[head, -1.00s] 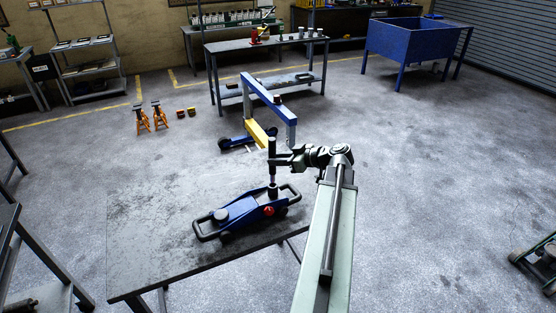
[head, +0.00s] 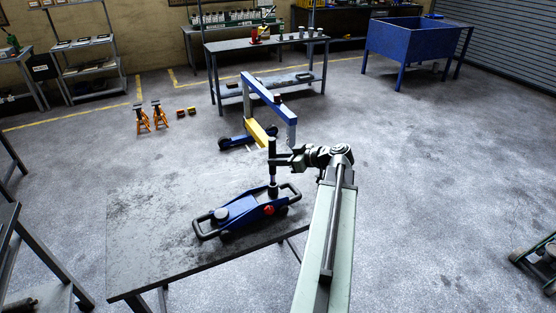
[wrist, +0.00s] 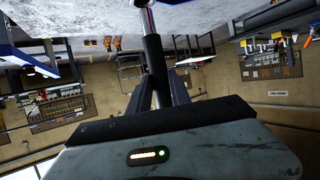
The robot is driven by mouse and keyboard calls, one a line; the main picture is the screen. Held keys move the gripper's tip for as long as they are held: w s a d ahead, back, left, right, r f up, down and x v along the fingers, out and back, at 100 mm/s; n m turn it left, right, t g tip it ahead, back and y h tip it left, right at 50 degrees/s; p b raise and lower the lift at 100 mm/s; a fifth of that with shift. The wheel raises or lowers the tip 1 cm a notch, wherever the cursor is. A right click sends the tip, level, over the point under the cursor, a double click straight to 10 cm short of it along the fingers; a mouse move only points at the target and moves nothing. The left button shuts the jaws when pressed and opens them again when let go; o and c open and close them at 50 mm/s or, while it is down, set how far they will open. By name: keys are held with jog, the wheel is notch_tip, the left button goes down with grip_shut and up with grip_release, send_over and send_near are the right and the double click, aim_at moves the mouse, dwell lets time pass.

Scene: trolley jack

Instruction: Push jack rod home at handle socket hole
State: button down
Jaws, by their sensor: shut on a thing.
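The blue trolley jack (head: 238,210) lies on the grey bench, with a red knob on its near side. Its dark handle socket (head: 273,190) stands up near the right end. The jack rod (head: 272,146) is upright over the socket, its lower end at the socket; how deep it sits is too small to tell. My gripper (head: 276,160) is shut on the rod from the right. In the wrist view, the rod's black grip (wrist: 154,58) stands between my fingers, and a bright metal length shows beyond it. The socket hole is hidden there.
The bench top (head: 150,235) is bare left of the jack. A blue and yellow hoist (head: 268,100) stands on the floor behind it. Orange jack stands (head: 152,117) and a back workbench (head: 265,45) are farther off. Open floor lies to the right.

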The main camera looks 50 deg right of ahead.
jog(key=shift+f, duration=0.15)
dwell(0.5)
jog(key=shift+f+b, duration=0.35)
jog(key=shift+b, duration=0.15)
jog(key=shift+f+b, duration=2.2)
jog(key=c, duration=1.1)
grip_release()
jog(key=shift+r, duration=0.1)
jog(key=p+v, duration=0.3)
jog(key=v, duration=0.4)
jog(key=shift+s, duration=0.35)
